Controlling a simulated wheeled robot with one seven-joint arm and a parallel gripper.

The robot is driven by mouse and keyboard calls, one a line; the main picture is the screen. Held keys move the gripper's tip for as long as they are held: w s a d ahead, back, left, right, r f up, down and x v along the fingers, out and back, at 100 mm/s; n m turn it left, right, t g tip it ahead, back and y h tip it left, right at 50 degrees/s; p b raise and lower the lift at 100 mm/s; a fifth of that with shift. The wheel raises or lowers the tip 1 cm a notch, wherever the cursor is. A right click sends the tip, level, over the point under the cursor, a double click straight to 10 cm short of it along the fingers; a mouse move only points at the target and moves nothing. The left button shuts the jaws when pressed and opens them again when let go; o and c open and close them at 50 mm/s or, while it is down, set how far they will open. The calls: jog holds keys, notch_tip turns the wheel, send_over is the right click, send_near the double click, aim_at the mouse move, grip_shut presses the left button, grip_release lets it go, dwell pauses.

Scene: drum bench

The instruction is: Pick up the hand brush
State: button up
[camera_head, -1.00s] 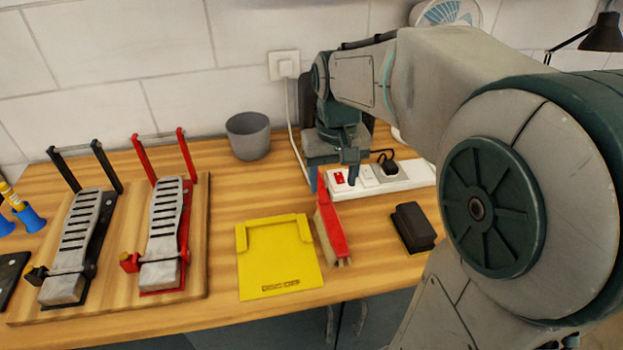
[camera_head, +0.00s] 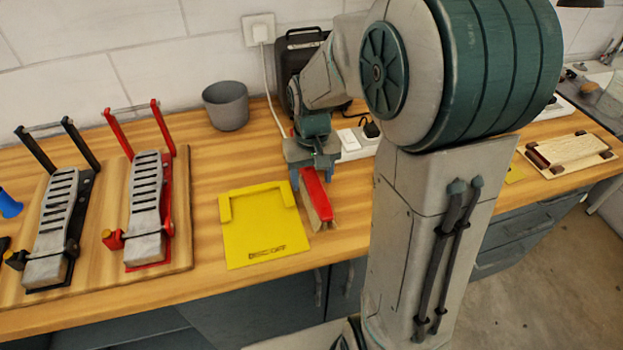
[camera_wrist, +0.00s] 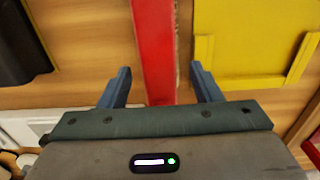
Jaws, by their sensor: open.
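The hand brush (camera_head: 316,196) has a red back and pale bristles. It lies on the wooden bench just right of the yellow tray. In the wrist view its red back (camera_wrist: 156,50) runs between the two blue fingers of my gripper (camera_wrist: 160,88). My gripper (camera_head: 314,180) is open, its fingers on either side of the brush's far end. I see a gap between each finger and the brush in the wrist view. The fingertips' height over the bench is hard to tell.
The yellow tray (camera_head: 262,232) lies close beside the brush. A power strip (camera_head: 355,143) is behind my gripper, and a grey cup (camera_head: 226,106) stands at the back. Two drum pedals (camera_head: 150,215) sit on a board at left. A black block (camera_wrist: 22,45) shows in the wrist view.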

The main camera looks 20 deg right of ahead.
jog(key=shift+f, duration=1.5)
jog(key=c, duration=1.2)
jog(key=shift+r, duration=0.15)
